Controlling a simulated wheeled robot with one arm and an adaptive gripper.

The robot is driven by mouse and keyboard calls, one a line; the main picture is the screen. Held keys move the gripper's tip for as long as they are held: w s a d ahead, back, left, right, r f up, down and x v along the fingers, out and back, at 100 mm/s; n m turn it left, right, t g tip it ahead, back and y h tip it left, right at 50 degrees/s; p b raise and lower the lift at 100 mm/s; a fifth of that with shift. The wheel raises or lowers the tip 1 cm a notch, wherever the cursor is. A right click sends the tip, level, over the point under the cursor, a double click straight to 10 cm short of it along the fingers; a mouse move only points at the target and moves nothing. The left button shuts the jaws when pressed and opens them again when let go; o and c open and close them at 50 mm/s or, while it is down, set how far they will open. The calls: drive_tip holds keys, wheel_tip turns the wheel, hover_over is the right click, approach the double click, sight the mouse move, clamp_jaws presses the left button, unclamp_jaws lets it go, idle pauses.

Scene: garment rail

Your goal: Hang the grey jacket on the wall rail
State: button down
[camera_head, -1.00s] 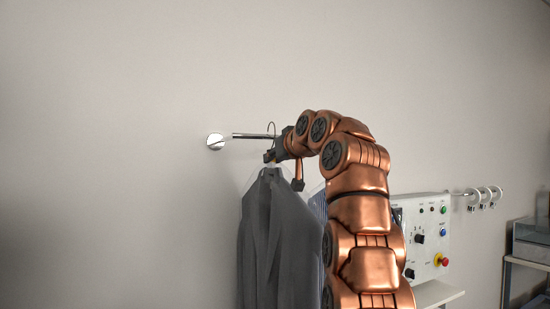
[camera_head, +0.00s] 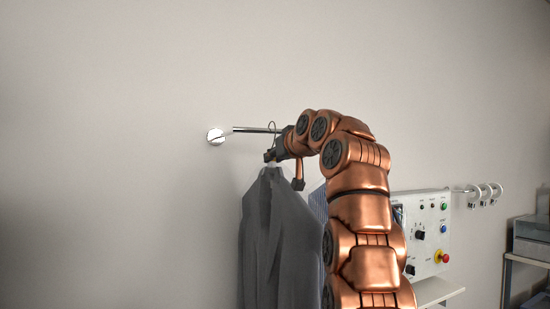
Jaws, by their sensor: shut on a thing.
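The grey jacket (camera_head: 278,245) hangs upright on a clear hanger (camera_head: 257,180) below my gripper. My gripper (camera_head: 270,157) is shut on the hanger's neck, just under its thin hook (camera_head: 273,128). The wall rail (camera_head: 255,130) is a short metal bar that sticks out from a round wall mount (camera_head: 215,137). The hook's curve shows at the rail's right end, above my gripper. I cannot tell whether the hook touches the rail. My arm hides part of the rail's right side.
A blue striped garment (camera_head: 318,203) shows behind the jacket, partly hidden by my arm. A white control box (camera_head: 425,232) with knobs and a red button stands at right above a white shelf (camera_head: 438,291). Metal rings (camera_head: 483,195) hang beyond it. The wall left of the rail is clear.

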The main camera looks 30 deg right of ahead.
drive_tip(key=shift+f+b, duration=0.55)
drive_tip(key=shift+b, duration=0.05)
idle(0.3)
drive_tip(key=c, duration=0.9)
unclamp_jaws()
drive_tip(key=shift+f, duration=0.1)
drive_tip(key=shift+s, duration=0.1)
drive_tip(key=shift+v, duration=5.95)
drive_tip(key=shift+o, duration=0.9)
